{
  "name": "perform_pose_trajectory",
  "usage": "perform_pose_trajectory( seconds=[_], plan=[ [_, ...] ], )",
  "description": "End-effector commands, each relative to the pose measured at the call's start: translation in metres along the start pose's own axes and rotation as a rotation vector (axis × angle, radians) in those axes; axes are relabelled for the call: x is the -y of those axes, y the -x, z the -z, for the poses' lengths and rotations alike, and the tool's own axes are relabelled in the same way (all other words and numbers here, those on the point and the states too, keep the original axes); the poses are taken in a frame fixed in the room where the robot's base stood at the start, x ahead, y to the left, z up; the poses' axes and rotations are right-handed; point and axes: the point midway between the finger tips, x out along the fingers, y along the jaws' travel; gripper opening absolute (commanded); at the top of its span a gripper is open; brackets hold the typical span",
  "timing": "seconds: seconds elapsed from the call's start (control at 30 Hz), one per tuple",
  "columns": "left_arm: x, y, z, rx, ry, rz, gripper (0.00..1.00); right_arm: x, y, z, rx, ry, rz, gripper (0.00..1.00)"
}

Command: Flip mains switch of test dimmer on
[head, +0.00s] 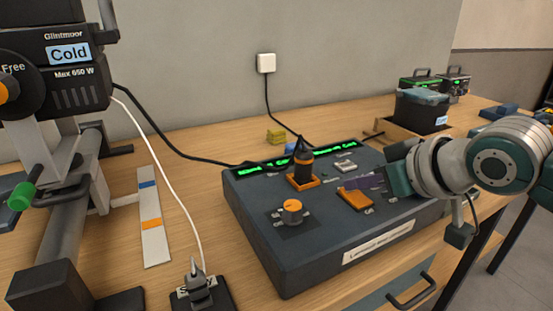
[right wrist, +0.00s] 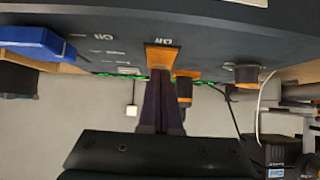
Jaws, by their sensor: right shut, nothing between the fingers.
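The test dimmer (head: 330,236) is a dark console on the wooden bench, with a lit green display (head: 325,154) along its back edge. An orange switch plate (head: 356,200) sits on its top, right of centre; it also shows in the right wrist view (right wrist: 162,53), with a small white label beside it. I cannot tell the switch's position. My right gripper (head: 354,183) comes in from the right, its dark fingers together and empty. In the right wrist view the fingertips (right wrist: 160,76) overlap the plate's edge; contact is unclear. My left gripper is out of view.
An orange-topped knob (head: 292,207) and a black plug in an orange socket (head: 304,167) stand left of the switch. Cables cross the bench behind. A dark box (head: 422,112) sits in a wooden tray at back right.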

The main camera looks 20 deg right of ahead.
Motion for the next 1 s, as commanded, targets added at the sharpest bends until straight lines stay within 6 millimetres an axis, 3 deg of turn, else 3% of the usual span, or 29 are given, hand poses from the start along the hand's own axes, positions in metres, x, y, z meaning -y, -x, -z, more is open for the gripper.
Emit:
perform_pose_trajectory(
  seconds=[0.57,1.0],
  plan=[
    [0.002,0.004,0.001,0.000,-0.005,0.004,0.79,0.000,-0.005,-0.002,0.005,-0.002,0.000,0.00],
    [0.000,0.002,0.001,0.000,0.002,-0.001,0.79,0.000,-0.016,0.009,0.006,-0.003,0.000,0.00]
  ],
)
